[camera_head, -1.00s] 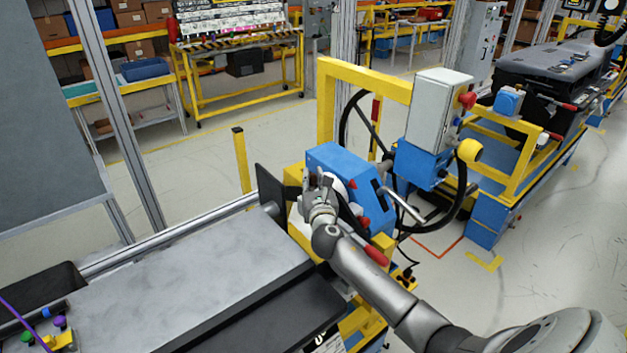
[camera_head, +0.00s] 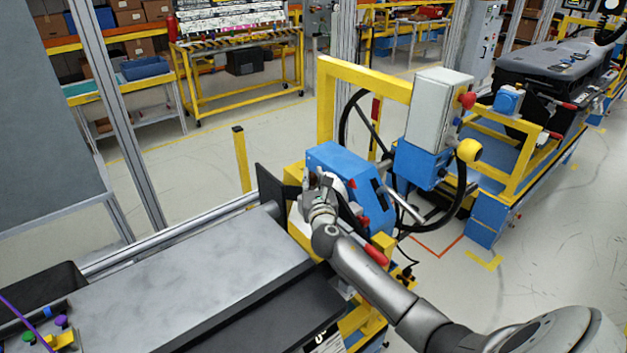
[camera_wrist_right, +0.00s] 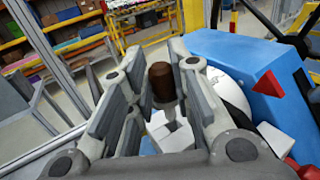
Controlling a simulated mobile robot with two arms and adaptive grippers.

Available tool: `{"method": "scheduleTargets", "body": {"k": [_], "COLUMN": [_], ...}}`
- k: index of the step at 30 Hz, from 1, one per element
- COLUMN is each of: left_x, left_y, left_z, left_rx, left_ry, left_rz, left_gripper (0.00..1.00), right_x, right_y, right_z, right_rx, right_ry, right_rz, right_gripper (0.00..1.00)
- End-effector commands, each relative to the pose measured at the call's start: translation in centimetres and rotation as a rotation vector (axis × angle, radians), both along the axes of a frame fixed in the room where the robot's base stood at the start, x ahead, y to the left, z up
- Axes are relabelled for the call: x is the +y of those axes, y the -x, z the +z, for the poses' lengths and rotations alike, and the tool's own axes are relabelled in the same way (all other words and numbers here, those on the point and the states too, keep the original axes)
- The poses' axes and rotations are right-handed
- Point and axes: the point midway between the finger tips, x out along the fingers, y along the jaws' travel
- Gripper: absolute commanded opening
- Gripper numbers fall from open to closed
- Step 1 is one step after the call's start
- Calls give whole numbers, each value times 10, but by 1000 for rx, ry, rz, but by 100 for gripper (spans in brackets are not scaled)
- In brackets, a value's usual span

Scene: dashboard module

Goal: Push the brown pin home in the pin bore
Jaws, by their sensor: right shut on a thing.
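The brown pin (camera_wrist_right: 161,84) stands roughly upright between the fingers of my right gripper (camera_wrist_right: 158,98) in the right wrist view. The gripper is shut on it. In the head view my right gripper (camera_head: 319,183) is at the left end of the blue machine housing (camera_head: 345,172). The pin is too small to make out there. A pale grey block (camera_wrist_right: 174,136) shows below the pin, between the fingers. The pin bore cannot be made out, so I cannot tell how the pin stands to it. My left gripper is not in view.
A dark upright plate (camera_head: 271,187) stands just left of my right gripper. A red-tipped lever (camera_head: 376,254) is close to my right forearm. A grey conveyor surface (camera_head: 190,275) lies at the front left. A grey control box (camera_head: 437,108) stands at the right.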

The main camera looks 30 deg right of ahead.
Motion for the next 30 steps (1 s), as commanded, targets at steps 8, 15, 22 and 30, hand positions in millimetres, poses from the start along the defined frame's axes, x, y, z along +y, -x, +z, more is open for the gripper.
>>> {"method": "scheduleTargets", "body": {"k": [8, 15, 22, 30], "left_x": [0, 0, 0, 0], "left_y": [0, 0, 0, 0], "left_z": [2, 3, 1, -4], "left_rx": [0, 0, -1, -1], "left_ry": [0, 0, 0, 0], "left_rz": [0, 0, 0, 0], "left_gripper": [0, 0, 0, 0], "right_x": [0, 0, 0, 0], "right_y": [0, 0, 0, 0], "right_z": [1, 0, -1, -8], "right_rx": [0, 0, 0, 0], "right_ry": [1, 1, 1, 1], "right_rz": [0, 0, 0, 0], "right_gripper": [0, 0, 0, 0]}}
